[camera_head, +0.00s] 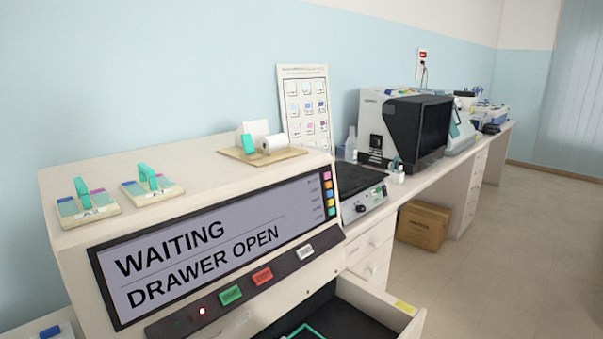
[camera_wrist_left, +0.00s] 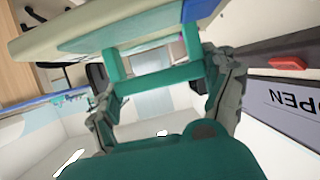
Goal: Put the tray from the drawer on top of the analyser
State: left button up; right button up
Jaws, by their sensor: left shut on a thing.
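The analyser (camera_head: 130,185) is a cream cabinet whose screen (camera_head: 205,245) reads WAITING, DRAWER OPEN. Two small trays with teal handles, a left one (camera_head: 95,210) and a right one (camera_head: 160,192), sit on its top at the left. The drawer (camera_head: 385,300) below is open, with a dark inside and a teal outline (camera_head: 305,331) at the frame's bottom edge. In the left wrist view my left gripper (camera_wrist_left: 165,85) is shut on the teal handle (camera_wrist_left: 150,82) of a cream tray (camera_wrist_left: 110,30). The head view does not show this gripper. My right gripper is in neither view.
A wooden board (camera_head: 290,155) with a white roll (camera_head: 275,143) lies at the back right of the analyser's top. The front middle of the top is clear. A bench with instruments (camera_head: 400,125) runs off to the right, above a cardboard box (camera_head: 422,225).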

pick_arm(q)
jog(key=shift+n+t+y, duration=0.5)
jog(key=shift+n+y, duration=0.3)
jog(key=shift+y, duration=0.1)
jog(key=a, duration=0.2)
jog(key=s+a+b, duration=0.1)
jog(key=a, duration=0.1)
jog(key=shift+r, duration=0.15)
jog(key=s+a+r+n+t+y+b, duration=0.1)
jog(key=s+a+r+n+y, duration=0.1)
jog(key=a, duration=0.5)
jog(key=s+a+r+n+t+y+b, duration=0.1)
jog(key=s+a+r+n+y+b, duration=0.1)
jog(key=s+a+n+y, duration=0.2)
jog(key=shift+s+a+y, duration=0.3)
jog(key=shift+s+a, duration=0.05)
jog(key=shift+a, duration=1.15)
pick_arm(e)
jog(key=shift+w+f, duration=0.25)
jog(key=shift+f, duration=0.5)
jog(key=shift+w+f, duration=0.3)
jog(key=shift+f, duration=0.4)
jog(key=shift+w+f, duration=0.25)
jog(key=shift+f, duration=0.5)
pick_arm(q)
jog(key=shift+r, duration=0.1)
